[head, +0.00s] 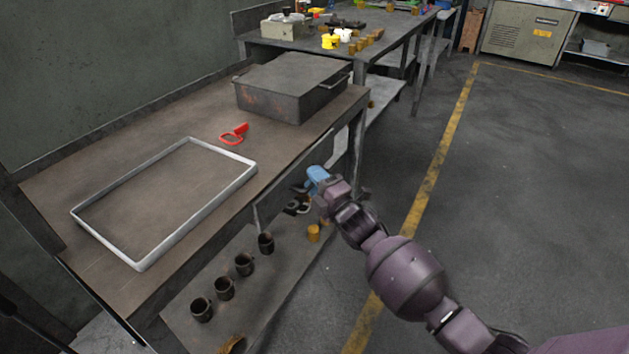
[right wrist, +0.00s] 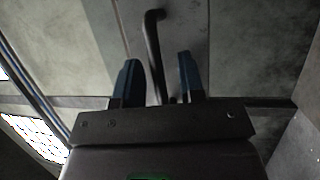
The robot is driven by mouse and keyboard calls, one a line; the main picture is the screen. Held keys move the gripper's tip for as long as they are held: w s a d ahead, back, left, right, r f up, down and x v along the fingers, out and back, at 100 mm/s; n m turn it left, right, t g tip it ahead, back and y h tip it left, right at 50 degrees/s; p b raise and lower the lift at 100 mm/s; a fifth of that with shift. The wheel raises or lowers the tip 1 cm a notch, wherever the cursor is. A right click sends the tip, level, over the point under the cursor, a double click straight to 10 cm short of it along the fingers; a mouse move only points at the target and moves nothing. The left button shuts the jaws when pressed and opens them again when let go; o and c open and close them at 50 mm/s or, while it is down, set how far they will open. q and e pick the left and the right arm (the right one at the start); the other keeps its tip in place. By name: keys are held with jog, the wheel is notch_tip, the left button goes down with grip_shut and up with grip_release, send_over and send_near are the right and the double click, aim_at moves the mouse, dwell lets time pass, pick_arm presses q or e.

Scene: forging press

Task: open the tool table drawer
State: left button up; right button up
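The tool table (head: 110,150) has a worn brown top and runs along the wall at the left of the head view. Its drawer front (head: 292,172) is seen at a steep angle under the right edge of the top, and it looks shut. My right gripper (head: 314,178), with blue fingers, is beside that edge. In the right wrist view the fingers (right wrist: 158,80) are apart. A dark bar handle (right wrist: 153,45) on a grey panel (right wrist: 185,25) shows between them, with gaps on both sides. The left gripper is in neither view.
A metal box (head: 285,88), a red-handled tool (head: 235,133) and an empty tray frame (head: 202,213) are on the tabletop. Several dark mugs (head: 245,264) stand on the lower shelf (head: 275,285). The floor (head: 520,200) to the right is clear.

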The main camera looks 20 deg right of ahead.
grip_shut()
dwell(0.3)
pick_arm(q)
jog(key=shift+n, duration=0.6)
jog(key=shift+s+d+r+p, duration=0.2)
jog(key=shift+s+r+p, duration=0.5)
jog(key=shift+p, duration=0.85)
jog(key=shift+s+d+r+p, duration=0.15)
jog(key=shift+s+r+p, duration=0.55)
jog(key=shift+p, duration=0.85)
pick_arm(e)
jog(key=s+d, duration=1.6)
jog(key=s, duration=0.4)
jog(key=shift+s, duration=0.35)
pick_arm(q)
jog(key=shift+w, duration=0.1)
